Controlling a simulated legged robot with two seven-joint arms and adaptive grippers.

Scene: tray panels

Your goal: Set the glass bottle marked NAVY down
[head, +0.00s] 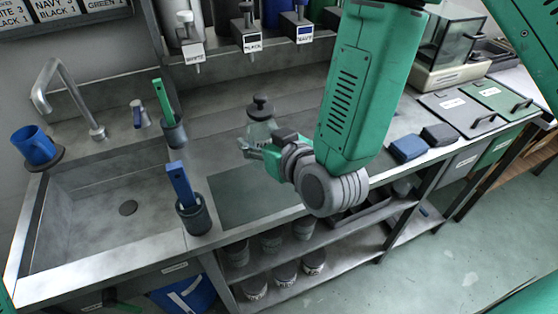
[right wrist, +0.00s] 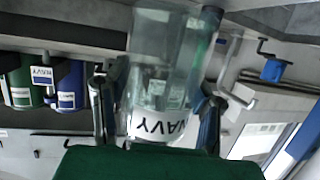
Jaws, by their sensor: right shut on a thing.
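The glass bottle (head: 261,131) is clear with a dark stopper. In the head view it stands about upright at the middle of the steel counter, partly hidden by my right gripper (head: 256,152). In the right wrist view the bottle (right wrist: 165,75) appears upside down, with a white label reading NAVY. The two fingers of my right gripper (right wrist: 155,112) are on either side of it, shut on it. I cannot tell whether its base touches the counter. My left gripper is not in view.
A dark mat (head: 245,196) lies in front of the bottle. Left are a blue-handled tool in a cup (head: 194,215), a green-handled one (head: 174,132) and a sink (head: 110,215). Dispensers (head: 246,30) stand behind.

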